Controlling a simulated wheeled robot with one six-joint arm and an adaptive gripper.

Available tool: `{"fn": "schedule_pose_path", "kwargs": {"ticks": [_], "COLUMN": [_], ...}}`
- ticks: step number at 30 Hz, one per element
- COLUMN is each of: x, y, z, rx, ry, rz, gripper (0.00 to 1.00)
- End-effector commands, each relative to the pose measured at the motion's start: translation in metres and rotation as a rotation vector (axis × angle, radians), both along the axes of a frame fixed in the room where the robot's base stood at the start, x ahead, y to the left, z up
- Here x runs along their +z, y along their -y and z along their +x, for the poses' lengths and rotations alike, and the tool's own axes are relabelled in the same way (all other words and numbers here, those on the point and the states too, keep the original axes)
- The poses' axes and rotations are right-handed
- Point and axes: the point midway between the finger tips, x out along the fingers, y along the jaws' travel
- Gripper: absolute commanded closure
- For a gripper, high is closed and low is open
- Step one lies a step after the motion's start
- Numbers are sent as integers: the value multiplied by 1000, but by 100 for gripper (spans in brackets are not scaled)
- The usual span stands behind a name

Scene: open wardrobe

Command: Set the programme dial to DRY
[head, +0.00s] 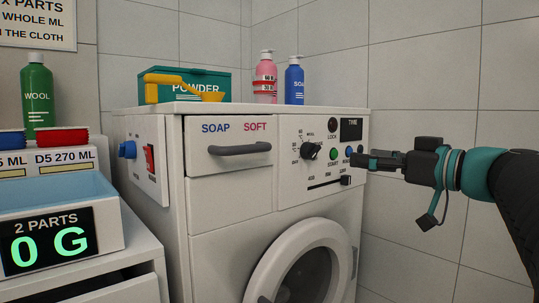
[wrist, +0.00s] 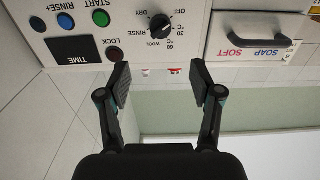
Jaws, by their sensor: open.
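The programme dial (head: 309,151) is a black knob on the white washing machine's front panel, ringed by small labels. It also shows in the upside-down wrist view (wrist: 160,27), where DRY, RINSE, WOOL, 60, 30 and OFF can be read around it. A pale mark shows on the knob, but I cannot tell for sure which label it points to. My gripper (head: 366,160) is in front of the panel's right part, right of the dial in the head view. In the wrist view my gripper (wrist: 160,82) is open and empty, its fingers apart from the dial.
Near the dial are the green START button (head: 334,154), the LOCK light (head: 333,124), the TIME display (head: 351,129) and a slider (head: 345,180). The soap drawer handle (head: 240,149) sticks out to the left. Bottles and a powder box (head: 195,84) stand on top.

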Motion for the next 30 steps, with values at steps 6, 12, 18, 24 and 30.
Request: {"fn": "schedule_pose_path", "kwargs": {"ticks": [6,12,18,24,30], "x": [0,0,0,0,-1], "y": [-20,-40,-61,-74,-78], "z": [25,53,80,99,105], "rx": [7,7,7,4,2], "ry": [-3,-5,-6,-4,-4], "rz": [1,1,2,1,1], "gripper": [35,35,35,35,35]}}
